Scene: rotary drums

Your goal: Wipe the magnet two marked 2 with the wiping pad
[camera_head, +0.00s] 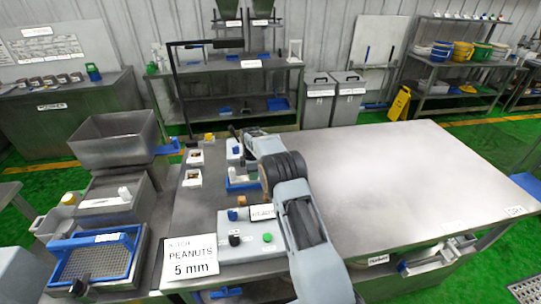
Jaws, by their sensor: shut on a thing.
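My arm reaches up from the bottom over the steel table, and my gripper (238,136) is at its far end, small and partly hidden by my own wrist. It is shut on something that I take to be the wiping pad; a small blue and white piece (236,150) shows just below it. Two small white labelled holders, an upper one (196,158) and a lower one (192,178), stand to the left of the gripper. Their marks are too small to read, so I cannot tell which thing is magnet two. Contact between pad and magnet cannot be made out.
A blue tray with a white part (241,186) sits below the gripper. A grey control box (250,236) with coloured buttons and a "PEANUTS 5 mm" sign (190,261) stand nearer. A steel hopper (115,138) is at left. The table's right half (400,180) is clear.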

